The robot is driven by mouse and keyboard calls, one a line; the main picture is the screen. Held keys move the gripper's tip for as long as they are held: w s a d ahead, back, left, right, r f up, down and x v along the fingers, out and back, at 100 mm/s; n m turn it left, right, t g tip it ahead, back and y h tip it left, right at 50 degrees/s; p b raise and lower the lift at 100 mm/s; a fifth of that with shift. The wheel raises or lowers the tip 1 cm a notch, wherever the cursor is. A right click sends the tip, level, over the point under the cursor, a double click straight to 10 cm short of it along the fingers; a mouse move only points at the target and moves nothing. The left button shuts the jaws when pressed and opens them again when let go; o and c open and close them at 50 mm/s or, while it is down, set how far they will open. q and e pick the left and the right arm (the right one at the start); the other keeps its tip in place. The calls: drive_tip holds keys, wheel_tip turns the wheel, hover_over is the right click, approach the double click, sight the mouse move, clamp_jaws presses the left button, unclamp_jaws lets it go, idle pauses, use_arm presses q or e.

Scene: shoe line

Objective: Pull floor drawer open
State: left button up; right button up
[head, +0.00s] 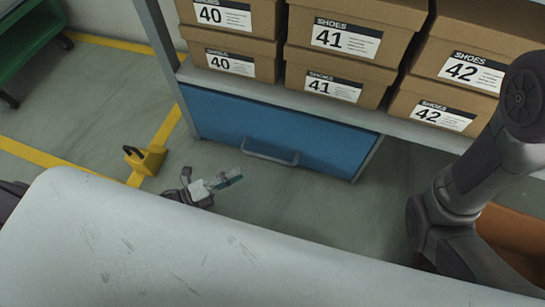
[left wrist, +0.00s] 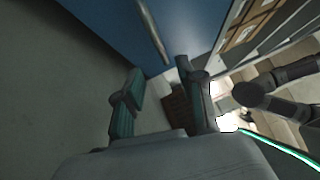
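The blue floor drawer (head: 225,117) is shut under the shoe shelf, with its front flush in the frame. Its grey bar handle (head: 270,157) runs along the lower middle of the front. In the left wrist view the drawer front (left wrist: 185,22) fills the top and the handle (left wrist: 152,32) lies beyond the fingertips. My left gripper (head: 230,180) is low over the floor, in front of and left of the handle, apart from it. Its two fingers stand apart and empty in the left wrist view (left wrist: 160,75). My right gripper is not visible; only its arm shows at the right.
Shoe boxes (head: 335,42) marked 40, 41 and 42 sit on the shelf above the drawer. A yellow floor block (head: 150,160) stands to the left. An orange bin (head: 512,240) is at the lower right. The floor before the drawer is clear.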

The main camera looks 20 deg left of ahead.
sight(269, 158)
use_arm(q)
drive_tip(key=shift+b+x, duration=1.6)
drive_tip(key=shift+x, duration=4.15)
drive_tip(key=shift+f, duration=0.1)
drive_tip(key=shift+c, duration=0.2)
clamp_jaws()
